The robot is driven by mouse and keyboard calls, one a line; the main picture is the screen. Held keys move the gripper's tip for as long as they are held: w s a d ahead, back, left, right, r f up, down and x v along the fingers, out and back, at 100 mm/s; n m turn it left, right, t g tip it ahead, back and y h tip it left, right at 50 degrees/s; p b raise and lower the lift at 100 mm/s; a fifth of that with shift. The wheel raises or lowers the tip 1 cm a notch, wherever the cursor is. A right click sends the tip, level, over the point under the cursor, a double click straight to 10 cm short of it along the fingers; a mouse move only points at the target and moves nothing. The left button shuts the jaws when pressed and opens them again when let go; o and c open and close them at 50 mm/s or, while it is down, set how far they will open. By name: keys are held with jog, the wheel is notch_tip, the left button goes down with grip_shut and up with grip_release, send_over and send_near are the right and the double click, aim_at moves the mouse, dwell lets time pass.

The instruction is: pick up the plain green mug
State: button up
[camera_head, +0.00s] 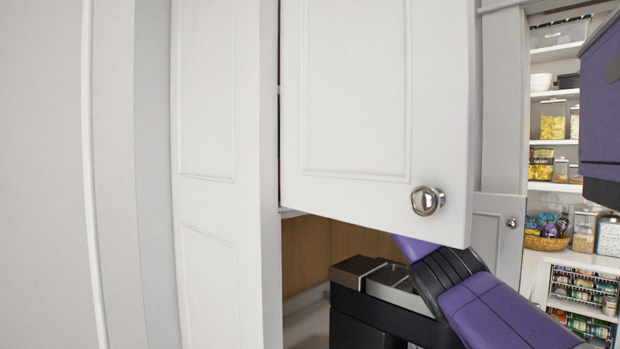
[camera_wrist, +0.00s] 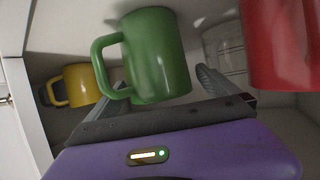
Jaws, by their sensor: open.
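The plain green mug (camera_wrist: 158,58) stands in the middle of the wrist view, its handle to the left. It is inside a white cupboard. My gripper (camera_wrist: 168,88) is open, with one finger on each side of the lower part of the mug in the picture. The left finger is partly hidden by the mug's handle. I cannot tell whether the fingers touch the mug. In the head view the mug and my gripper are hidden behind the white cupboard door (camera_head: 375,110).
A yellow mug (camera_wrist: 76,86) is to the left of the green one. A red mug (camera_wrist: 280,45) is close on the right, and a clear glass (camera_wrist: 226,48) is behind. In the head view, my purple arm passes under the cupboard door beside a black machine (camera_head: 375,312). Pantry shelves (camera_head: 556,95) are at the right.

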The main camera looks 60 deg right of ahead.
jog(key=c, duration=1.7)
jog(key=shift+c, duration=0.6)
jog(key=shift+r, duration=0.1)
